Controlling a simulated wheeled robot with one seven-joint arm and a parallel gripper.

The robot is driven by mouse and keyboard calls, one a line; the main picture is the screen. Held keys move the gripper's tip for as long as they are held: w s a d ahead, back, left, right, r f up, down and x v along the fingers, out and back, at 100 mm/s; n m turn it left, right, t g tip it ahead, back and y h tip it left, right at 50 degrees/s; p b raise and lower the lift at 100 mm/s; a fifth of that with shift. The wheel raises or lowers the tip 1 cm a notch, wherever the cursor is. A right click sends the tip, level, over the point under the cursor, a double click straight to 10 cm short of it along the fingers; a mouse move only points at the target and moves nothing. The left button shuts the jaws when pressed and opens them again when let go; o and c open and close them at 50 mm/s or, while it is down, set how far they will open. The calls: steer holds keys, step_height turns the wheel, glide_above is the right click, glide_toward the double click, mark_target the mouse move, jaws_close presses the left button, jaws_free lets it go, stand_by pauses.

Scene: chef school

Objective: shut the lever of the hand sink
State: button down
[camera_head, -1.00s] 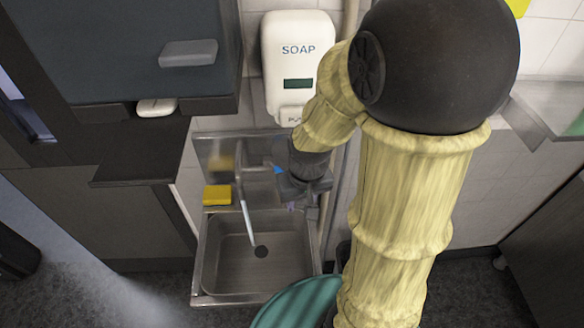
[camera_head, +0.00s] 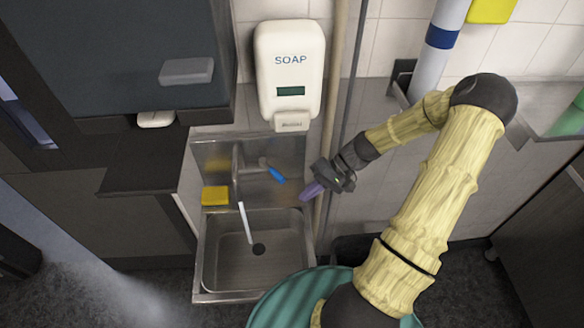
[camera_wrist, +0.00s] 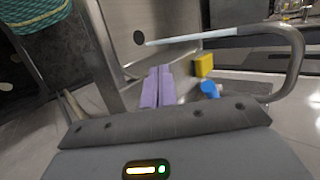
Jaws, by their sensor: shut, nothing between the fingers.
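The hand sink (camera_head: 211,270) is a steel basin with a steel back panel below the soap dispenser. Its tap (camera_head: 237,170) has a curved spout, which also shows in the wrist view (camera_wrist: 292,45). A thin pale stream of water (camera_head: 246,222) runs from the spout into the basin. The blue-tipped lever (camera_head: 275,174) sits right of the spout; its blue end also shows in the wrist view (camera_wrist: 209,89). My gripper (camera_head: 312,190) is shut and empty, with purple fingers (camera_wrist: 158,87). It is right of the lever and apart from it.
A yellow sponge (camera_head: 215,195) lies on the sink's left ledge. The soap dispenser (camera_head: 290,70) hangs above. Pipes (camera_head: 345,90) run down the wall near my gripper. A dark counter (camera_head: 135,170) is at left.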

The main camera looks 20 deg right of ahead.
steer(key=w+d+r+m+t+y, duration=0.1)
steer(key=w+d+r+t+y, duration=0.1)
steer(key=d, duration=0.3)
steer(key=w+d+r+t+y+p, duration=0.1)
steer(key=w+d+r+t+y, duration=0.1)
steer(key=d+t, duration=0.3)
steer(key=shift+d+r+m+y, duration=0.15)
steer(key=shift+r+m+y, duration=0.25)
steer(key=shift+r, duration=0.1)
steer(key=shift+p, duration=0.3)
steer(key=p, duration=0.6)
glide_toward(273, 173)
steer(key=w+a, duration=0.1)
steer(key=w+a+f, duration=0.1)
steer(key=w+a, duration=0.1)
steer(key=shift+a+f, duration=0.3)
steer(key=shift+a, duration=0.1)
